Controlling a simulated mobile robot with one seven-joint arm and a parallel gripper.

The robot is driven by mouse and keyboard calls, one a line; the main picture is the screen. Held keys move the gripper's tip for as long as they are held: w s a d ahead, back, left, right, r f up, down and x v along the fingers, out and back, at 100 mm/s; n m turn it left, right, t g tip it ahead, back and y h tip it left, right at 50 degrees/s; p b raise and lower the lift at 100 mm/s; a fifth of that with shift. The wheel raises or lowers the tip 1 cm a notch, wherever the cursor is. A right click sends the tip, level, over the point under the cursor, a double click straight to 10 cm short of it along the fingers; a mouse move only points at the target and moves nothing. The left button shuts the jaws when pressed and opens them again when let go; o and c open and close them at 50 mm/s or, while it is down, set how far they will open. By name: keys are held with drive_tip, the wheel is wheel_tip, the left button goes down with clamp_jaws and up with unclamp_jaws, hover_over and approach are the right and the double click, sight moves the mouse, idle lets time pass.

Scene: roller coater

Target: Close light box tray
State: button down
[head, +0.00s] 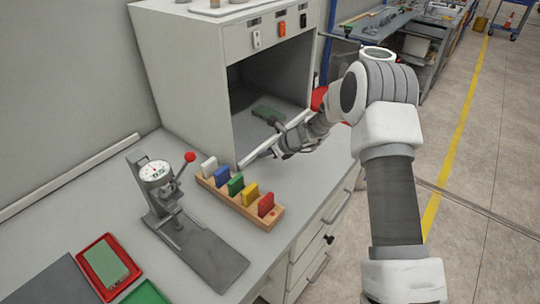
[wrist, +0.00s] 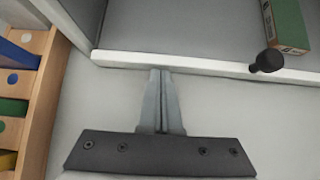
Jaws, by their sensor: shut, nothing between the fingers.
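The light box (head: 187,65) is a large pale cabinet with an open dark front. Its tray shows as a grey floor with a white front edge (head: 298,119) across the opening. In the wrist view the tray's white edge (wrist: 215,66) runs across the picture, with a black knob (wrist: 267,61) on it, right of my fingers. My gripper (head: 262,154) is shut and empty in front of the tray. In the wrist view its fingertips (wrist: 160,73) meet the white edge in the picture; I cannot tell whether they touch it.
A green block (wrist: 287,25) lies on the tray. A wooden rack (head: 235,203) with several coloured blocks stands close left of my gripper. A gauge stand (head: 165,205) with a red-knobbed lever is farther left, near a red tray (head: 88,257). Drawers (head: 318,238) are below the bench.

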drive_tip(key=shift+w+a+r, duration=0.15)
drive_tip(key=shift+w+a, duration=0.05)
drive_tip(key=shift+a, duration=0.1)
drive_tip(key=shift+r, duration=0.1)
drive_tip(key=shift+d, duration=0.1)
